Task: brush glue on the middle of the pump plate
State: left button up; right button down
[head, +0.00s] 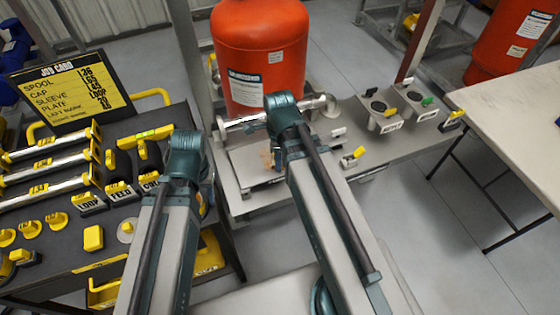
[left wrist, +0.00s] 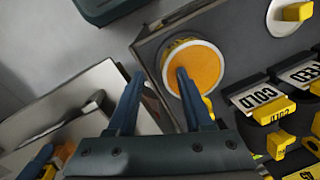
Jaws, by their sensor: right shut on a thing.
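The pale pump plate (head: 246,162) lies on the grey skid frame below the red tank. My right gripper (head: 279,158) is over the plate, mostly hidden by its own arm. It is shut on a small tan thing (head: 266,158), probably the brush; whether it touches the plate cannot be told. In the left wrist view, a round pot with an orange top (left wrist: 193,68), likely the glue, stands at the dark cart's corner. My left gripper (left wrist: 158,75) is open, its fingers apart; one fingertip overlaps the pot's picture. In the head view my left arm hides this gripper.
The red tank (head: 262,50) stands behind the plate, with a metal pipe (head: 245,122) in front of it. The dark cart (head: 60,235) at left holds yellow-ended spools, labelled blocks and a job card (head: 68,88). A pale table (head: 510,120) stands at right. Open floor lies between.

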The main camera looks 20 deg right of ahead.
jog(key=shift+w, duration=1.2)
jog(key=shift+a, duration=0.1)
jog(key=shift+w, duration=1.6)
jog(key=shift+w+f, duration=0.1)
jog(key=shift+w, duration=1.6)
jog(key=shift+d, duration=0.7)
jog(key=shift+s+d, duration=0.1)
jog(key=shift+s, duration=1.6)
